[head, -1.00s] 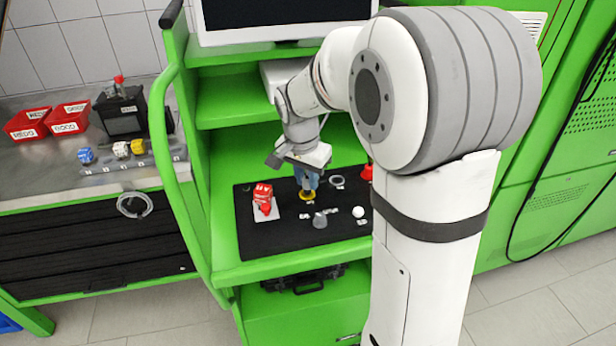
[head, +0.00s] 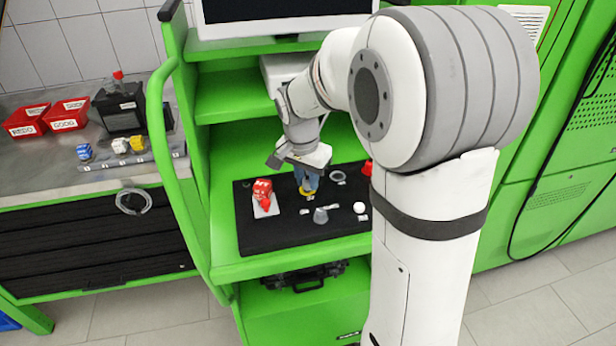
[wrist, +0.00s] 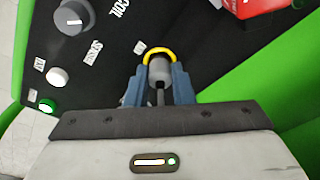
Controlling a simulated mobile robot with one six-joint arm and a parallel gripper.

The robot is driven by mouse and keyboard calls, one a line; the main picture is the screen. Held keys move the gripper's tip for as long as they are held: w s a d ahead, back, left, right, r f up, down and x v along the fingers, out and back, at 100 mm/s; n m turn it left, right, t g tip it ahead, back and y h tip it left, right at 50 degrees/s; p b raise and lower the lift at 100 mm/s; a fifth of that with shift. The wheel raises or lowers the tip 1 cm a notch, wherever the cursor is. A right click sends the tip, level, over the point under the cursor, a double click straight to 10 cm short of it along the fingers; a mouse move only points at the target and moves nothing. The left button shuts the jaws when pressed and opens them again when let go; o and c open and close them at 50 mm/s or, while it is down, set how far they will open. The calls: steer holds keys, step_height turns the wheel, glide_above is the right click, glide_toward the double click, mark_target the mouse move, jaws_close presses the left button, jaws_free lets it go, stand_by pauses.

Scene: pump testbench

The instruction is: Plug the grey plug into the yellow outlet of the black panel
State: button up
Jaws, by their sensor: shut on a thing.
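My gripper (head: 308,186) points down over the black panel (head: 262,240) on the green bench. In the wrist view its blue fingers (wrist: 159,85) are shut on the grey plug (wrist: 160,70), with its cable end toward me. The yellow outlet (wrist: 157,53) shows as a ring just beyond the plug's front, and the plug overlaps it. In the head view the yellow outlet (head: 306,191) is right below the fingertips, and the plug is hidden there. I cannot tell how deep the plug is in the ring.
Near the outlet stand a grey knob (head: 320,215), a white button (head: 359,207) and a red block on a white base (head: 262,190). A red part (head: 367,167) is at the panel's right. A green post (head: 172,180) borders the bench on the left.

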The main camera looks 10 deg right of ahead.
steer(key=shift+f, duration=0.35)
steer(key=o, duration=0.9)
steer(key=shift+o, duration=0.4)
steer(key=o, duration=0.3)
steer(key=shift+o, duration=0.2)
steer(key=shift+r, duration=0.1)
steer(key=shift+r+p, duration=2.6)
steer(key=shift+r, duration=1.4)
